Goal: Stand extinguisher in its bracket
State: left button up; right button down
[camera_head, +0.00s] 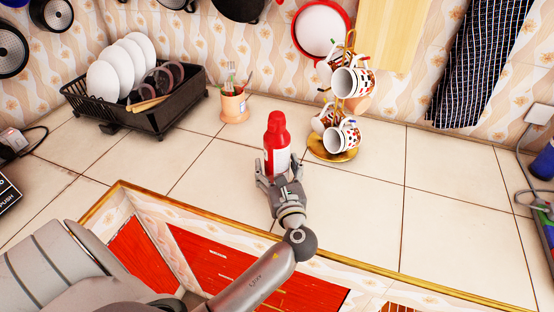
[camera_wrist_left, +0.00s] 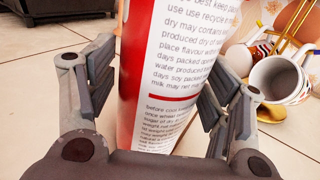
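A red bottle-shaped canister (camera_head: 276,145) with a white label stands upright on the tiled counter; it is the only thing that looks like an extinguisher. In the left wrist view the canister (camera_wrist_left: 165,70) fills the middle, its label covered in small print. My left gripper (camera_head: 279,169) is at its near side, low down, with one finger on each side. The fingers look spread, with a small gap at the left one; contact on the right is unclear. I make out no bracket. My right gripper is not in view.
A gold mug tree (camera_head: 332,145) with several mugs stands close behind right. A utensil pot (camera_head: 234,107) and a black dish rack (camera_head: 160,118) with plates stand behind left.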

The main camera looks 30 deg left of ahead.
aim_at(268, 146)
pick_arm(q)
jog(key=c, duration=1.1)
jog(key=shift+r, duration=0.1)
jog(key=shift+c, duration=0.2)
jog(key=shift+r, duration=0.4)
notch_tip(268, 146, up, 3)
jog(key=shift+f, duration=0.2)
jog(key=s+r, duration=0.1)
jog(key=r, duration=0.1)
jog(key=s+d+r, duration=0.1)
jog(key=s+r, duration=0.3)
jog(key=shift+s+d, duration=0.1)
jog(key=shift+d, duration=0.25)
jog(key=s+d+r, duration=0.2)
jog(key=s+r, duration=0.1)
jog(key=s, duration=0.5)
jog(key=shift+d+r, duration=0.25)
jog(key=shift+d, duration=0.15)
